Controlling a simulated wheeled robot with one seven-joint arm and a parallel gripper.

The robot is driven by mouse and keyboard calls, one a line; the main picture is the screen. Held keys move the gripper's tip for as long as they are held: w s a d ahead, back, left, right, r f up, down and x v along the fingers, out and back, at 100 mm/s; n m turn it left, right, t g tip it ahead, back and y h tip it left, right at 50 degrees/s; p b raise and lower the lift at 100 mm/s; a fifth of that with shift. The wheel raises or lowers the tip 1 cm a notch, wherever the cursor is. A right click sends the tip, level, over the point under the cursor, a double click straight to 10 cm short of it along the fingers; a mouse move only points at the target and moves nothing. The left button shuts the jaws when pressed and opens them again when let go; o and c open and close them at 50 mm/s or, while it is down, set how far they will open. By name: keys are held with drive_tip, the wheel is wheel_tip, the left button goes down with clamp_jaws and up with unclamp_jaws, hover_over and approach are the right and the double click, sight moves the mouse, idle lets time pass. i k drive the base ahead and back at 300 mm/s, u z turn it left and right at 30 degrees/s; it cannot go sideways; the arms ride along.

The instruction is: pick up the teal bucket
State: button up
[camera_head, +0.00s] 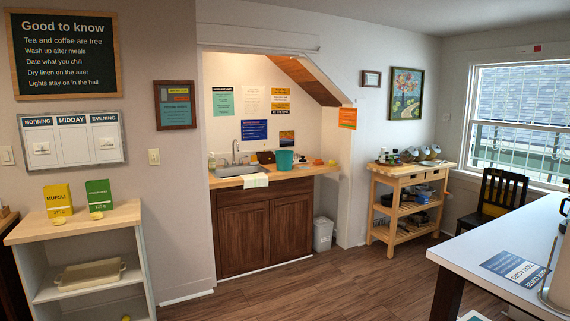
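The teal bucket (285,160) stands upright on the wooden counter (318,171) in the alcove under the stairs, just right of the sink (235,170). It is small and far off in the head view; its inside and any handle cannot be made out. My gripper is not in view, and nothing is seen touching the bucket.
A white table (487,243) fills the near right, with a partly cut-off pale object at its edge. A shelf unit (85,230) stands at left, a wooden trolley (398,182) beyond the alcove. The wooden floor (320,287) before the counter is clear.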

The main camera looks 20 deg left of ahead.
sight(284, 158)
drive_tip(key=u, duration=0.1)
drive_tip(key=i, duration=1.15)
drive_tip(key=u, duration=0.65)
drive_tip(key=i, duration=2.85)
drive_tip(key=u, duration=0.8)
drive_tip(key=i, duration=1.05)
drive_tip(key=u, duration=0.1)
